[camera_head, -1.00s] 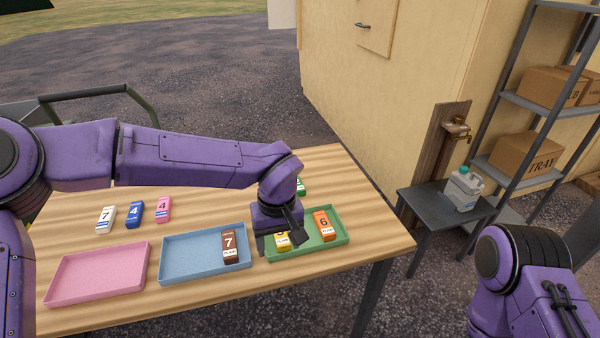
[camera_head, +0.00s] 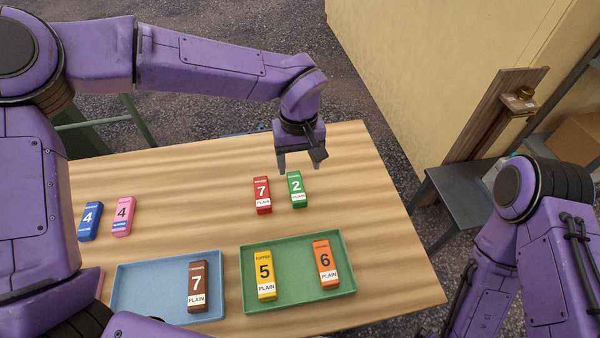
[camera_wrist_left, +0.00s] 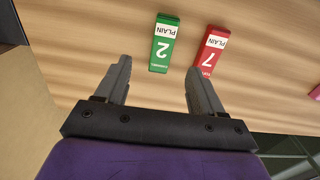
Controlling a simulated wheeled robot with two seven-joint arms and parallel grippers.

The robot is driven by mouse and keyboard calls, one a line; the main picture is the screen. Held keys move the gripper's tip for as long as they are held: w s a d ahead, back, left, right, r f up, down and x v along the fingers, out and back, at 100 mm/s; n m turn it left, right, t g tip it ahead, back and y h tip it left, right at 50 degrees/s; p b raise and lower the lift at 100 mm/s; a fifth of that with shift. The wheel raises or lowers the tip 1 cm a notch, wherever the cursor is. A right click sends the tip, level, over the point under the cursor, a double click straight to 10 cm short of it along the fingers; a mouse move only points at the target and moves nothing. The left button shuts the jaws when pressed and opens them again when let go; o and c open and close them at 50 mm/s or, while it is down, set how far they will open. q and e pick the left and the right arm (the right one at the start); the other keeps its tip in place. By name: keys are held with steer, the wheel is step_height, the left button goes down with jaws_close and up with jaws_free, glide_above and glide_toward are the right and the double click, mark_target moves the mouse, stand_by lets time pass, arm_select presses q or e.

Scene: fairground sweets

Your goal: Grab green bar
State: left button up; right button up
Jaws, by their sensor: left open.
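My left gripper (camera_head: 299,172) is open and empty, above the table just behind the green bar. In the left wrist view the green bar (camera_wrist_left: 164,43) lies ahead of the open fingers (camera_wrist_left: 158,80), roughly in line with the gap between them. The red bar (camera_wrist_left: 209,52) is close beside it there, in front of the other finger. My right arm shows at the right, but its gripper is out of view.
A green tray (camera_head: 300,297) holds a yellow bar (camera_head: 265,276) and an orange bar (camera_head: 325,263). A blue tray (camera_head: 140,287) holds a brown bar (camera_head: 197,287).

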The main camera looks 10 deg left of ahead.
mark_target(297, 189)
arm_select(q)
steer(key=f, duration=0.1)
steer(key=s+f, duration=0.1)
steer(key=f, duration=0.1)
steer(key=shift+f, duration=0.3)
steer(key=f, duration=0.2)
steer(key=w+f+p, duration=0.1)
steer(key=f, duration=0.1)
steer(key=shift+a+f, duration=0.15)
steer(key=shift+f, duration=0.15)
steer(key=shift+s+a+f, duration=0.1)
steer(key=shift+s+f, duration=0.1)
steer(key=shift+f, duration=0.2)
steer(key=c, duration=1.2)
